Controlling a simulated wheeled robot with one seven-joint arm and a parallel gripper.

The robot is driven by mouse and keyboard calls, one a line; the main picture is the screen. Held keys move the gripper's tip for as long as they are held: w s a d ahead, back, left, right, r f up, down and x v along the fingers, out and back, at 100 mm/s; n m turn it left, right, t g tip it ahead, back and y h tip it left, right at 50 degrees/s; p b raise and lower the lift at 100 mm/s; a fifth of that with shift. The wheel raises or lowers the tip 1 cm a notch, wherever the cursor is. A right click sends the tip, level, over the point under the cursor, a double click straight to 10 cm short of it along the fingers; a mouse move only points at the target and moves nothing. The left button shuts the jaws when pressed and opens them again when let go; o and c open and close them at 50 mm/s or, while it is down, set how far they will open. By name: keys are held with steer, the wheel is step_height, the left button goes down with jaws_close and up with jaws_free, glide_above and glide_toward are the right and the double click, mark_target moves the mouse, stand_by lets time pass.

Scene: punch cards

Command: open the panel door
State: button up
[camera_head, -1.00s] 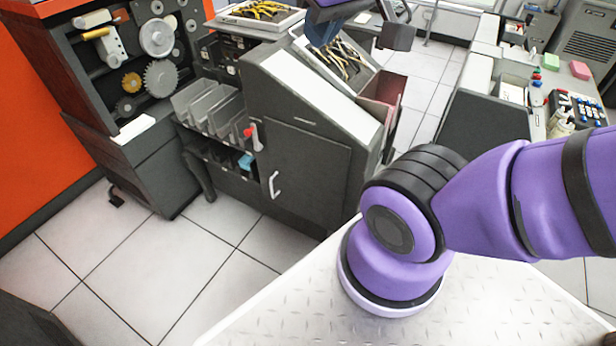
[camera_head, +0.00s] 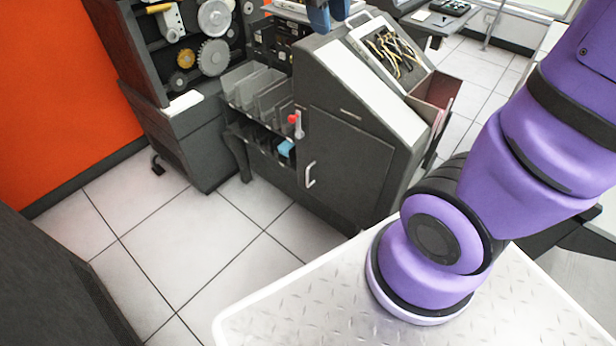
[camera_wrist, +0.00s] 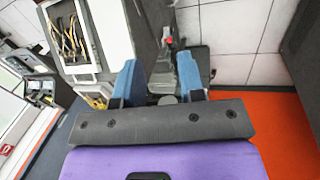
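The panel door (camera_head: 345,170) is a dark grey, flat door on the front of a sloped-top grey cabinet. It looks shut. A small white bar handle (camera_head: 310,174) is on its left side. My gripper shows only in part at the top edge of the head view, as a blue piece above the cabinet top, apart from the handle. In the wrist view my gripper (camera_wrist: 158,82) has its two blue fingers spread, and nothing is visibly held between them. I cannot clearly make out the handle in the wrist view.
A red-knobbed lever (camera_head: 296,122) and grey card bins (camera_head: 262,90) are left of the door. A tray of wires (camera_head: 392,50) lies on the slope, with an open reddish drawer (camera_head: 436,95) to its right. Tiled floor (camera_head: 215,245) before the cabinet is clear.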

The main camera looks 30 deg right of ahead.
steer(key=w+a+f+n+g+h, duration=0.2)
steer(key=w+f+n+h, duration=0.2)
steer(key=w+f, duration=0.8)
steer(key=w+a+f+n+g+h, duration=0.3)
steer(key=w+f, duration=0.5)
steer(key=f, duration=0.8)
steer(key=n+t+h, duration=0.7)
steer(key=n+h, duration=0.1)
steer(key=n, duration=0.2)
glide_toward(308, 185)
step_height(308, 185, up, 4)
steer(key=d, duration=0.3)
steer(key=w+d, duration=0.1)
steer(key=d, duration=0.2)
steer(key=w+d, duration=0.1)
steer(key=d, duration=0.3)
jaws_close()
